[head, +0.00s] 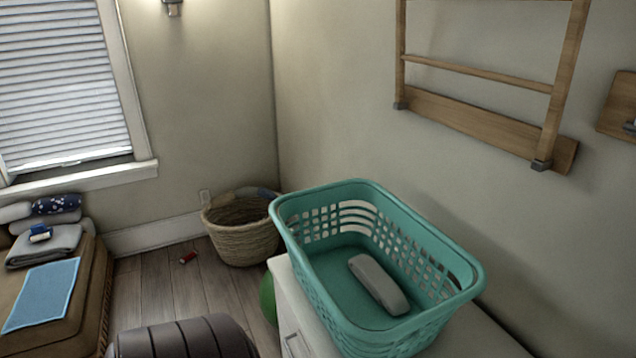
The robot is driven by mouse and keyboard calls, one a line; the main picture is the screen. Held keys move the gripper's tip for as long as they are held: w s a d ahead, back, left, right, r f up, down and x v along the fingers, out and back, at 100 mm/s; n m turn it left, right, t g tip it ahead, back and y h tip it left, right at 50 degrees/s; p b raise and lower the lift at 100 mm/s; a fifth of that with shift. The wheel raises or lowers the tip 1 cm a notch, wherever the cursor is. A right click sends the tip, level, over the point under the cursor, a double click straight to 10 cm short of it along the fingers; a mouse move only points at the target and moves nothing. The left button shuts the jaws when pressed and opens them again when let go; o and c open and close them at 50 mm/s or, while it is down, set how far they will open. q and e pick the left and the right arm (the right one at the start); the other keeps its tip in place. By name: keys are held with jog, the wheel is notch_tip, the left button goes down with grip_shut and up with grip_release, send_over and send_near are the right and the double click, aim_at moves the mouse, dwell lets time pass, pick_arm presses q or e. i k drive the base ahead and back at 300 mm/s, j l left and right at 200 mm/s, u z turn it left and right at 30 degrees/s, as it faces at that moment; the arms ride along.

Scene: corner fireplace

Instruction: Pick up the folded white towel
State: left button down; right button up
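A folded whitish-grey towel (378,283) lies on the floor of a teal laundry basket (447,253). It is long and rounded, and the basket's walls stand around it. The basket sits on a white cabinet (293,318) against the right wall. Other folded light-grey cloth (47,246) lies on the brown bench at the left, with a small blue and white item (40,234) on top. Neither of my grippers is in view.
The brown bench (75,318) also holds a light-blue cloth (43,293). A woven basket (243,245) stands in the corner. A dark ribbed rounded object (184,340) is at the bottom. A wooden rack (487,119) hangs above the cabinet. A small red item (188,257) lies on the floor.

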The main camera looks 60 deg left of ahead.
aim_at(383, 288)
jog(key=j+u, duration=0.1)
jog(key=u, duration=0.35)
jog(key=j+u, duration=0.1)
jog(key=u, duration=0.35)
jog(key=j+u, duration=0.15)
jog(key=u, duration=0.3)
jog(key=z, duration=1.45)
jog(key=u, duration=1.4)
